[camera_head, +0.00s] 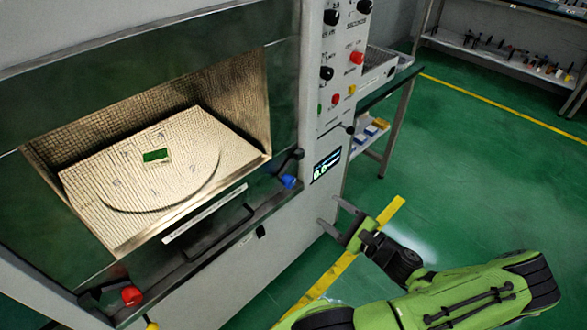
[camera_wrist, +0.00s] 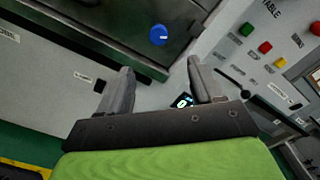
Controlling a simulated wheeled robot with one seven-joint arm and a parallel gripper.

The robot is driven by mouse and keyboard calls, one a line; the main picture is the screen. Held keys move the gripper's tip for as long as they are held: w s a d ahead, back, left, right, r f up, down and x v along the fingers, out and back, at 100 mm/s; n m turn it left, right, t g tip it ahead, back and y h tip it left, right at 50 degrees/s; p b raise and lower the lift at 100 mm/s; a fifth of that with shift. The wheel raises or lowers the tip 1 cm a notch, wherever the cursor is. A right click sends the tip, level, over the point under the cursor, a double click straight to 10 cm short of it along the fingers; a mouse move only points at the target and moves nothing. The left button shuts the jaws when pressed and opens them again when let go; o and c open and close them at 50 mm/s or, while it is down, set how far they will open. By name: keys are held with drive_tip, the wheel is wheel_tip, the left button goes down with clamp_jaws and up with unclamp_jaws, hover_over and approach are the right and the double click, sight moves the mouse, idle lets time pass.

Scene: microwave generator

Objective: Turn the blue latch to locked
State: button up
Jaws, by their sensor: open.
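The blue latch (camera_head: 289,181) is a round knob at the lower right corner of the microwave door. It also shows in the wrist view as a blue disc with a pale mark (camera_wrist: 158,35), ahead of my fingers. My gripper (camera_head: 328,212) is open and empty, to the right of and below the latch in the head view, in front of the machine's side panel. In the wrist view my two grey fingers (camera_wrist: 157,80) stand apart with nothing between them. The latch is clear of both fingers.
A red knob (camera_head: 131,296) sits at the door's lower left corner. A handle bar (camera_head: 205,244) runs along the door's bottom. The control panel (camera_head: 340,80) carries black knobs and coloured buttons above a small display (camera_head: 327,165). Green floor at right is open.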

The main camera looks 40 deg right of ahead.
sight(292, 184)
drive_tip(key=w, duration=0.5)
drive_tip(key=w+b, duration=0.1)
drive_tip(key=w, duration=0.9)
drive_tip(key=shift+a+f+b, duration=0.2)
drive_tip(key=shift+a+b, duration=0.05)
drive_tip(key=shift+b, duration=0.15)
drive_tip(key=shift+c, duration=0.4)
drive_tip(key=c, duration=0.9)
drive_tip(key=shift+n, duration=0.4)
drive_tip(key=shift+c, duration=0.4)
drive_tip(key=o, duration=1.1)
drive_tip(key=shift+c, duration=0.2)
